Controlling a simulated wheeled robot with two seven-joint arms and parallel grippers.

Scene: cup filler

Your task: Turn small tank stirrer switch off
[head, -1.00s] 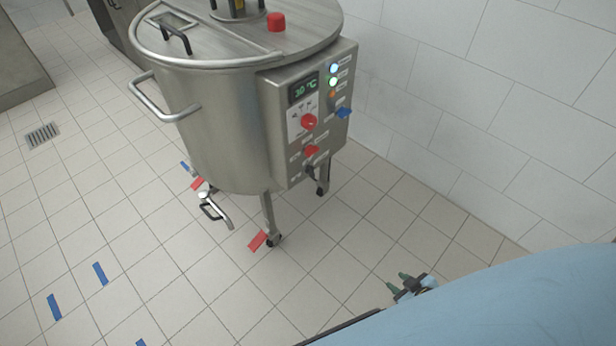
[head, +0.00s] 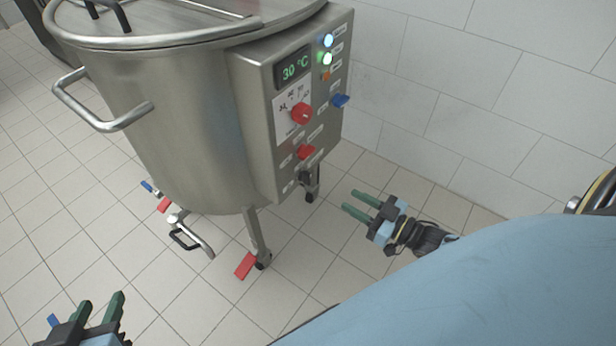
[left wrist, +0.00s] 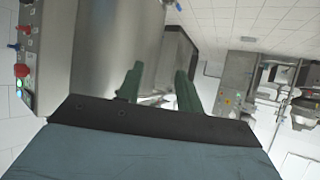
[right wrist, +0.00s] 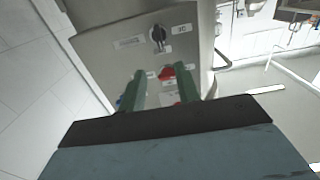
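The steel tank (head: 165,130) carries a grey control panel (head: 255,110) with a 30 °C display (head: 292,67). On it are a red round knob (head: 301,113), a red switch (head: 305,152), a blue switch (head: 340,101) and a black switch (head: 304,177). Labels are too small to read, so I cannot tell which is the stirrer switch. My right gripper (head: 349,201) is open and empty, below right of the panel. In the right wrist view, the red switch (right wrist: 167,73) appears between its fingertips, apart from them. My left gripper (head: 101,302) is open and empty, low at the left.
Indicator lights (head: 326,49) glow blue-white and green on the panel. A drain valve with a handle (head: 186,238) and wheeled legs (head: 257,238) are under the tank. A tiled wall (head: 450,90) stands close at the right. The floor in front of the tank is clear.

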